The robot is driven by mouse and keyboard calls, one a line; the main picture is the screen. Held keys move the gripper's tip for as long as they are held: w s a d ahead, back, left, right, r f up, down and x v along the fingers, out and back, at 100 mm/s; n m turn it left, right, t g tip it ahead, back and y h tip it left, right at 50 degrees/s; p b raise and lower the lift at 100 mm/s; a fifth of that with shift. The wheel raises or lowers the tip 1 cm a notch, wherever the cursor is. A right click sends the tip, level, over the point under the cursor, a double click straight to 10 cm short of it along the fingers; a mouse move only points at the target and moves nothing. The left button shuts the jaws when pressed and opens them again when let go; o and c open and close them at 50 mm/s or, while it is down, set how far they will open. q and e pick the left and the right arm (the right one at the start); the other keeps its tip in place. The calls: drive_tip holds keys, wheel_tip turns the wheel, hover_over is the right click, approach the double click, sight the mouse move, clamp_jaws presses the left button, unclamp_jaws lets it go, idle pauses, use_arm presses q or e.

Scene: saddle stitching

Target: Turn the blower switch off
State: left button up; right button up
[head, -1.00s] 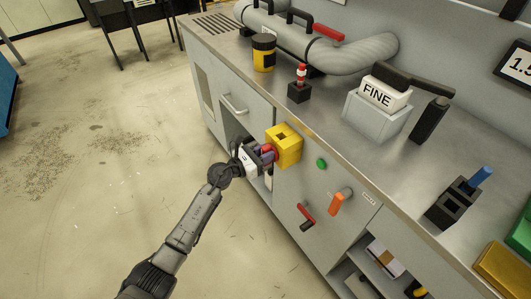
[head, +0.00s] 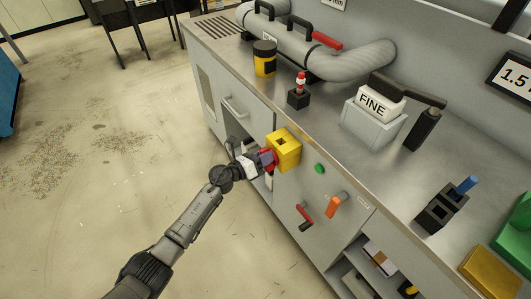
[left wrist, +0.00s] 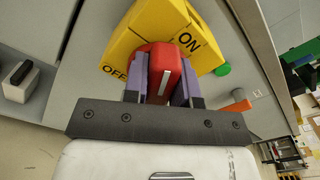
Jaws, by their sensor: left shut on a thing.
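The blower switch is a yellow box (head: 285,147) on the grey cabinet front, with a red knob on its face. In the left wrist view the yellow housing (left wrist: 208,42) carries the words ON, at upper right, and OFF, at lower left. The red knob (left wrist: 166,65) has a white line mark. My left gripper (head: 267,158) is at the box, and its purple fingers (left wrist: 163,90) are shut on the red knob from both sides. The fingers hide part of the knob, so its exact setting is hard to tell. My right gripper is not in view.
A green button (head: 320,168), an orange handle (head: 336,206) and a red-handled lever (head: 304,212) sit right of the switch. A drawer handle (head: 235,108) sticks out to its left.

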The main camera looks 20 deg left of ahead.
use_arm(q)
drive_tip(key=n+p, duration=0.1)
drive_tip(key=n, duration=0.1)
drive_tip(key=n+p, duration=0.1)
drive_tip(key=n, duration=0.1)
drive_tip(key=n+p, duration=0.1)
drive_tip(key=n, duration=0.1)
drive_tip(key=shift+w+a+f+n, duration=0.15)
drive_tip(key=shift+a+n, duration=0.1)
drive_tip(key=shift+n, duration=0.05)
drive_tip(key=n+p, duration=0.1)
drive_tip(key=n, duration=0.1)
drive_tip(key=n+p, duration=0.1)
drive_tip(key=n, duration=0.1)
drive_tip(key=shift+f+n, duration=0.3)
drive_tip(key=shift+f, duration=0.05)
drive_tip(key=shift+n, duration=0.3)
drive_tip(key=o, duration=0.9)
